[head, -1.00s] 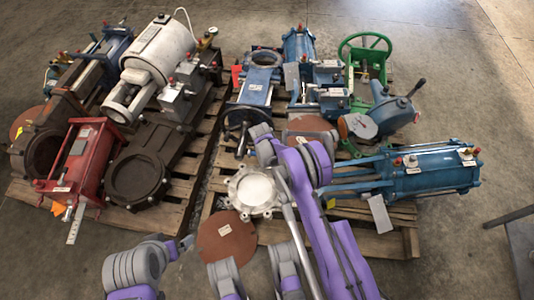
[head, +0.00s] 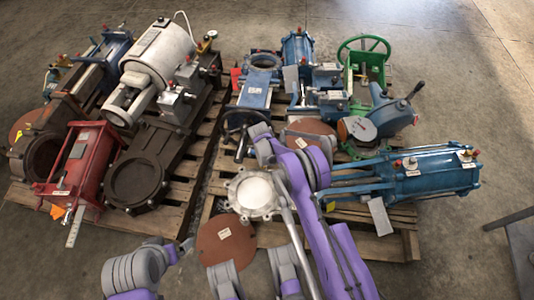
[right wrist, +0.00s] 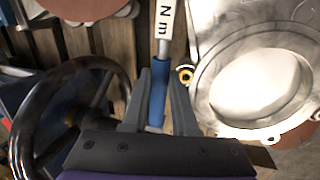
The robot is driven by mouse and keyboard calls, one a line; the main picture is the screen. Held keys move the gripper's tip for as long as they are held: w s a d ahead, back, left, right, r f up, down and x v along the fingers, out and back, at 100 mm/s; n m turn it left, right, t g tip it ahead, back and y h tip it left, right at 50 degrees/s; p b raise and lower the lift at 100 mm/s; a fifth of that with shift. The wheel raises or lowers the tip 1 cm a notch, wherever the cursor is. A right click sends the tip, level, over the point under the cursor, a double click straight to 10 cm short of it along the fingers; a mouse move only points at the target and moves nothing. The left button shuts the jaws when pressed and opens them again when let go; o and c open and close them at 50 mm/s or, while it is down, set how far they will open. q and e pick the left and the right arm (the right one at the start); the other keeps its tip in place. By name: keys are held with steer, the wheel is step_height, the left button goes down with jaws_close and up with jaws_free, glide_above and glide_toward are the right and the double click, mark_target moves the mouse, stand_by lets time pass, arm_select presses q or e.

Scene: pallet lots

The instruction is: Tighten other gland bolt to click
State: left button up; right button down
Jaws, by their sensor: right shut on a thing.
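In the right wrist view my right gripper (right wrist: 157,95) is shut on the blue grip of a torque tool (right wrist: 158,80). The tool's pale shaft bears the letters "N m" and runs out of the top of the picture, so its far end is hidden. A brass-coloured gland bolt (right wrist: 185,75) shows just right of the grip, beside a silver round valve body (right wrist: 215,88). The valve body also shows in the head view (head: 238,194), beside my purple right arm. My left gripper (head: 180,247) is low at the left, small, its jaws unclear.
A dark handwheel (right wrist: 28,115) stands close left of my right gripper. A brown disc (head: 226,240) lies at the front of the right pallet. A blue cylinder (head: 435,170) and a green valve (head: 365,60) crowd that pallet. Open floor (head: 470,60) lies to the right.

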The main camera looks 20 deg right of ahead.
steer(key=shift+w+d, duration=0.1)
steer(key=shift+w, duration=0.1)
steer(key=shift+w+d+m, duration=0.3)
steer(key=shift+w+m, duration=0.2)
steer(key=shift+m, duration=0.1)
steer(key=shift+w+d, duration=0.1)
steer(key=shift+w, duration=0.05)
steer(key=shift+w+d+m, duration=0.35)
steer(key=shift+w+m, duration=0.1)
steer(key=shift+m, duration=0.15)
steer(key=shift+w+d, duration=0.1)
stand_by(0.4)
steer(key=shift+w+d+r+m+h, duration=0.1)
steer(key=shift+w+d+m+h, duration=0.2)
steer(key=shift+w+d+m, duration=0.15)
steer(key=shift+w, duration=0.1)
stand_by(0.5)
